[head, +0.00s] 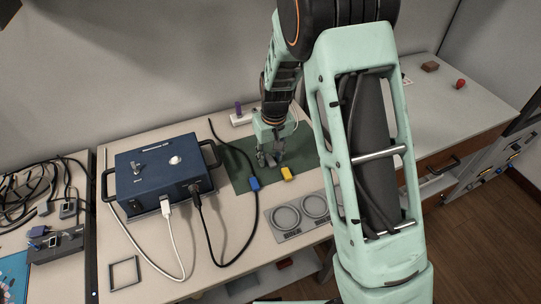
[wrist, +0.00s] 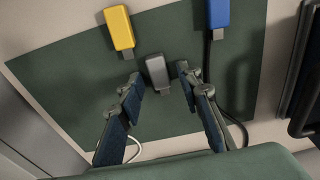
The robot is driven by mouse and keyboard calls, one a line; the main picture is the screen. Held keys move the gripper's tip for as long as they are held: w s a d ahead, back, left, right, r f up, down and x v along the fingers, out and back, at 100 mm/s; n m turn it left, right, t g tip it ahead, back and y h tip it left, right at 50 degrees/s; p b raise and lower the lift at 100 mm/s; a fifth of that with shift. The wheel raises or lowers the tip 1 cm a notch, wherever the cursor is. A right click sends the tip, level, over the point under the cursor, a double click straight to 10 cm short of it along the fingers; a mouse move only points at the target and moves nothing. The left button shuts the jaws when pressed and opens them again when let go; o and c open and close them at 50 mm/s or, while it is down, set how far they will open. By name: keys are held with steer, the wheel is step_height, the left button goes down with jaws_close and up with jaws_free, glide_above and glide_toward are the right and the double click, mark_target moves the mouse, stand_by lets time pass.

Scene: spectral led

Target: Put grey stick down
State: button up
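The grey stick (wrist: 157,70) lies at the dark green mat (wrist: 70,75), its metal plug end pointing towards my gripper in the wrist view. My gripper (wrist: 161,79) is open, with a fingertip on either side of the stick and a visible gap on both sides. In the head view my gripper (head: 268,158) is low over the green mat (head: 240,174); the grey stick cannot be told apart from the fingers there. Whether the stick rests fully on the mat is hard to tell.
A blue box (head: 160,172) with cables stands left. A plate with two round dishes (head: 286,217) lies nearer. A white strip (head: 241,119) with a purple stick is behind.

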mark_target(273, 163)
step_height(273, 163, up, 12)
steer(key=s+p, duration=0.1)
steer(key=shift+s+d, duration=0.15)
steer(key=shift+d, duration=0.1)
steer(key=shift+r, duration=0.15)
stand_by(0.3)
